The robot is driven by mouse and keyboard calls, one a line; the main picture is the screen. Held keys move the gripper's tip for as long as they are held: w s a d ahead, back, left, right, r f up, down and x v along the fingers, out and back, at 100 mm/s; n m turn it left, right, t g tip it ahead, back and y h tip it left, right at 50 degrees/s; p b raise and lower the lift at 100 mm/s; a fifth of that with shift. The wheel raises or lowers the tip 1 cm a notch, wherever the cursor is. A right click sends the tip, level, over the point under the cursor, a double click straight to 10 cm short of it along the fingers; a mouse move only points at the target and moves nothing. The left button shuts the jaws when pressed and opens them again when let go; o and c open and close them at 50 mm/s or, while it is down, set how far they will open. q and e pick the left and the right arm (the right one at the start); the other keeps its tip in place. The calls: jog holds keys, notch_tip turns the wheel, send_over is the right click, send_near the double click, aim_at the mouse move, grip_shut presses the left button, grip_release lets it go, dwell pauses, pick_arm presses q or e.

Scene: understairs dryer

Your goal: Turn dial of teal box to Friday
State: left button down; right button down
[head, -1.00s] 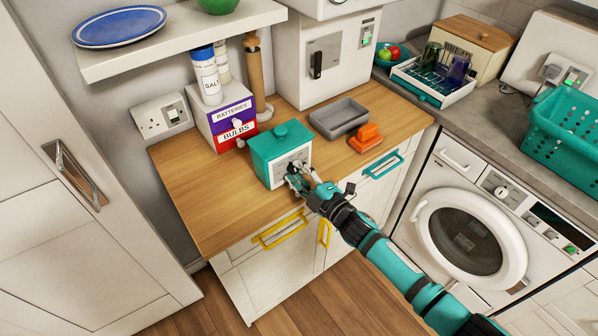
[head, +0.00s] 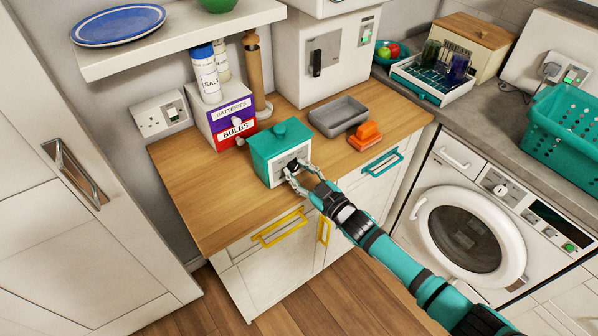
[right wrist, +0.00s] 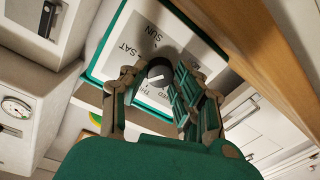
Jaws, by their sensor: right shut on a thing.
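The teal box (head: 281,148) stands on the wooden worktop near its front edge, with a white dial face on its front. My right gripper (head: 289,168) is at this face, shut on the dark dial. In the right wrist view the dial (right wrist: 158,74) sits between the fingertips of my right gripper (right wrist: 160,80). It has a white pointer mark, slanting toward the lower left. SAT and SUN are readable on the face (right wrist: 148,38); THU and WED show partly below the dial. The Friday label cannot be seen, and a finger covers that side. My left gripper is not in view.
A grey tray (head: 338,116) and an orange object (head: 365,136) lie right of the box. The batteries and bulbs boxes (head: 229,120) stand behind it to the left. The worktop (head: 195,190) left of the box is clear. Yellow handles (head: 279,229) project below the worktop.

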jog(key=shift+f+m, duration=0.1)
jog(key=shift+m, duration=0.6)
jog(key=c, duration=1)
grip_release()
jog(key=v, duration=1.2)
